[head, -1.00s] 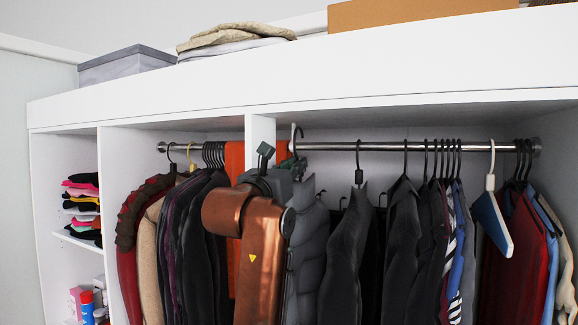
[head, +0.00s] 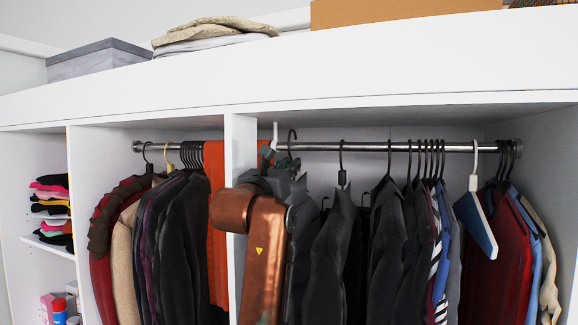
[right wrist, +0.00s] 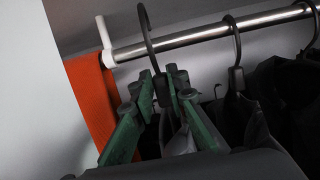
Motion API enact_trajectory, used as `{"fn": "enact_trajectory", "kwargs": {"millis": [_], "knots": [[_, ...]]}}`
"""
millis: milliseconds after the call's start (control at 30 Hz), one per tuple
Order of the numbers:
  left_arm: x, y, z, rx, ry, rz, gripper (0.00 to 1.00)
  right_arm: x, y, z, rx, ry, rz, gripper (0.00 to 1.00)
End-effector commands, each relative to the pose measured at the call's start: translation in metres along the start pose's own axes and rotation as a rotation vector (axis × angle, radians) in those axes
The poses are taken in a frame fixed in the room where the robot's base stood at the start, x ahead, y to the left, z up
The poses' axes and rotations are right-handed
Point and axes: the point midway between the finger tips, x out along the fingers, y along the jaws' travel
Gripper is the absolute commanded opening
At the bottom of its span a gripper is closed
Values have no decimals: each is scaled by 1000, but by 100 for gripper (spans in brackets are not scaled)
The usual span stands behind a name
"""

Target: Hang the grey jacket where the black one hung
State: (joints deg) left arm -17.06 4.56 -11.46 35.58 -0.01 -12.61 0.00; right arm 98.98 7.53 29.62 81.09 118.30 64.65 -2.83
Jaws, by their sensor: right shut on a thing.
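My right gripper (head: 284,166) is just below the hanging rod, beside the white divider. In the right wrist view its green fingers (right wrist: 163,92) are shut around the neck of a dark hanger (right wrist: 147,32). The grey jacket (head: 299,258), dark and quilted, hangs upright from it, partly behind my copper-coloured arm. The hanger's hook (head: 292,138) is at the rod; whether it bears on it I cannot tell. A black jacket (head: 332,255) hangs close on the right. My left gripper is not in view.
The metal rod (head: 330,147) has a white piece (right wrist: 104,34) near its left end. Several dark jackets, a white hanger (head: 474,180) and coloured clothes (head: 497,240) hang to the right. The white divider (head: 238,140) and an orange cloth (right wrist: 94,85) are on the left.

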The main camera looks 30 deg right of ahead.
Motion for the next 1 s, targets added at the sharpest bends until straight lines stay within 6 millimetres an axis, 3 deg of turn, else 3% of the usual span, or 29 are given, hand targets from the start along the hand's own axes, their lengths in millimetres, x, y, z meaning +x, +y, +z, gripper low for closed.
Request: {"fn": "enact_trajectory", "kwargs": {"millis": [1000], "knots": [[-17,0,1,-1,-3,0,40,49,-4,-9,2,-6,-14,0]]}}
